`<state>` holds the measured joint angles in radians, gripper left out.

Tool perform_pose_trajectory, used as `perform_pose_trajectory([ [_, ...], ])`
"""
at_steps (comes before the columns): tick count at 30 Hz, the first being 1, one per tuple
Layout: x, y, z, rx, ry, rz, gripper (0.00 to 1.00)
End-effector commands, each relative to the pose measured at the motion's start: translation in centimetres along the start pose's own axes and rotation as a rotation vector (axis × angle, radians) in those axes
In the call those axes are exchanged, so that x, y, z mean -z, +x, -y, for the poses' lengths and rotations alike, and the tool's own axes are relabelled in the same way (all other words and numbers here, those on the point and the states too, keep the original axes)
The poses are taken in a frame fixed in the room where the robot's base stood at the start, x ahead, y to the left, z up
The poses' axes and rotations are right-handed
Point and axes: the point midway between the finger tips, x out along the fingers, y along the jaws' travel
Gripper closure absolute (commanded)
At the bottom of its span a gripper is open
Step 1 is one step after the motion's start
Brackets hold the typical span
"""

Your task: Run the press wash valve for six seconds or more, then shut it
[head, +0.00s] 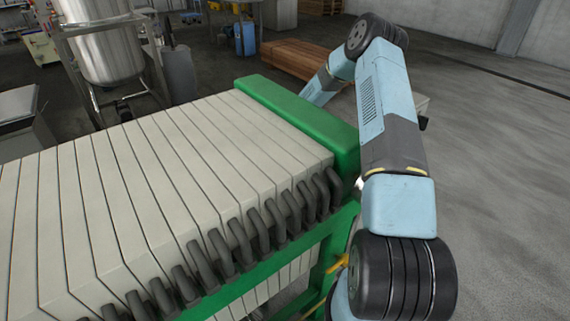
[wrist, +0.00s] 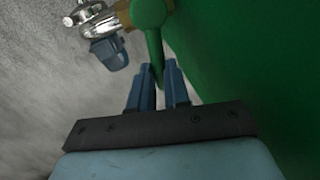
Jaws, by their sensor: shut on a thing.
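The press wash valve shows in the wrist view as a green lever handle (wrist: 154,48) with a round hub, on a brass-coloured body (wrist: 125,14). My gripper (wrist: 158,80) has its two blue fingers closed on either side of the lever's lower end. The lever runs from the hub down between the fingertips. I cannot tell from this view whether the valve is open or shut. In the head view my arm reaches down past the press's right end, and my gripper and the valve are hidden there.
The filter press with pale plates (head: 130,185) and a green end frame (head: 300,115) fills the left and middle. A green panel (wrist: 255,70) stands close right of my gripper. A metal clamp fitting (wrist: 90,18) sits beside the valve. Open floor (head: 500,190) lies to the right.

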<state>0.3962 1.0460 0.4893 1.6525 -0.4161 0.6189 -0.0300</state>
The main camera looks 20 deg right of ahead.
Motion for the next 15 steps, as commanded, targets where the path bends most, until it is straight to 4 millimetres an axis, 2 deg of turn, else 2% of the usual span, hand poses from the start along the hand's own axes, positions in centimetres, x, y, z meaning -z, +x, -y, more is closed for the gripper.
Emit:
perform_pose_trajectory([
  [1, -0.1, -0.1, -0.6, -0.007, 0.032, -0.007, 1.0],
  [15, -0.6, -0.5, -2.2, -0.005, 0.371, -0.077, 1.0],
])
